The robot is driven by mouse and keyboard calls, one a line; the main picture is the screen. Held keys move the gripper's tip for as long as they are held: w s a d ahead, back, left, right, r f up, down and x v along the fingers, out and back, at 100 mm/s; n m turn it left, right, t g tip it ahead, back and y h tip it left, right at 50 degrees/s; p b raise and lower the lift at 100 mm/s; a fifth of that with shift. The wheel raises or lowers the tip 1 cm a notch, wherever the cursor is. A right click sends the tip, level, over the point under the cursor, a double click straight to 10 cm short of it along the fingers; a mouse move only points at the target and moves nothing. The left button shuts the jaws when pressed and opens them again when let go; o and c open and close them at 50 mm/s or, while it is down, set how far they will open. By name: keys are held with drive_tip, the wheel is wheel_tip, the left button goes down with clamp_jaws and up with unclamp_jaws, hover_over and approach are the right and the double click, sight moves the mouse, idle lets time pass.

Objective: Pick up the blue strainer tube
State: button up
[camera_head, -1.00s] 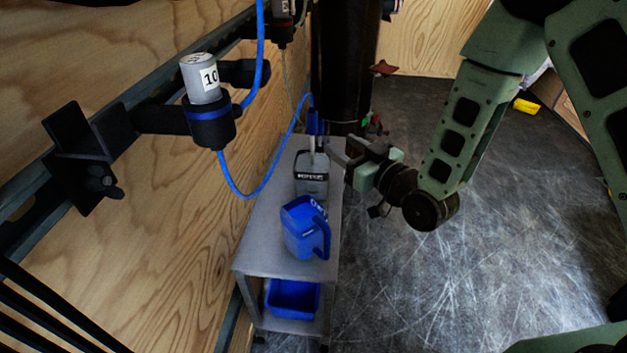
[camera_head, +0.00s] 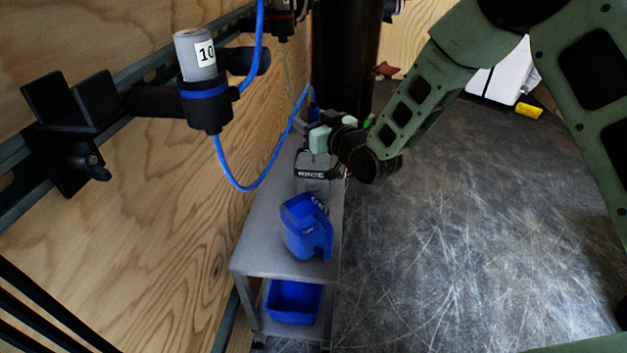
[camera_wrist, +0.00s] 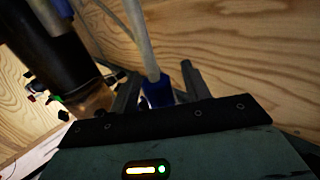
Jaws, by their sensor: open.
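The blue strainer tube (camera_wrist: 157,92) shows in the wrist view as a blue end piece with a pale tube running up from it. It lies between the two fingers of my gripper (camera_wrist: 158,84), which are spread apart on either side of it. I cannot tell whether either finger touches it. In the head view, my gripper (camera_head: 311,120) is above the far part of the grey bench, and only a small bit of blue (camera_head: 314,113) shows behind it.
A labelled grey container (camera_head: 312,172) and a blue jug (camera_head: 304,228) stand on the grey bench (camera_head: 262,240). A blue bin (camera_head: 293,302) sits on its lower shelf. A black column (camera_head: 345,60) stands behind. A filter housing marked 10 (camera_head: 203,85) with a blue hose hangs on the wooden wall.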

clamp_jaws()
